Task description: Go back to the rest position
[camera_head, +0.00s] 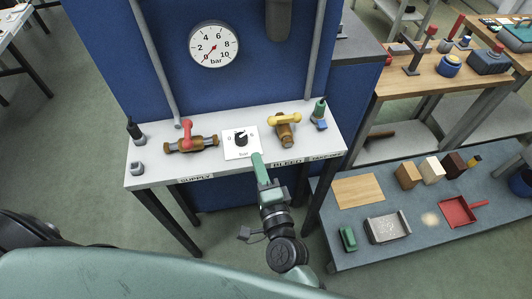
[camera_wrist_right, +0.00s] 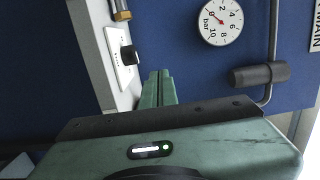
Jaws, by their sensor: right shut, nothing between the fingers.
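My right gripper (camera_head: 259,164) is shut and empty, its green fingers pressed together just in front of the white plate with the black knob (camera_head: 240,139) in the head view. In the right wrist view the shut fingers (camera_wrist_right: 160,80) point toward the blue panel, to the right of the knob (camera_wrist_right: 127,54); a gap shows between them and the knob. My left gripper is not in view; a dark shape at the lower left of the head view cannot be made out clearly.
A white bench (camera_head: 160,173) holds a red-handled supply valve (camera_head: 190,142) and a yellow-handled bleed valve (camera_head: 284,127). A gauge (camera_head: 213,45) hangs on the blue panel (camera_head: 110,50). A grey-blue low table (camera_head: 400,248) with blocks and trays stands at right. Open floor lies left.

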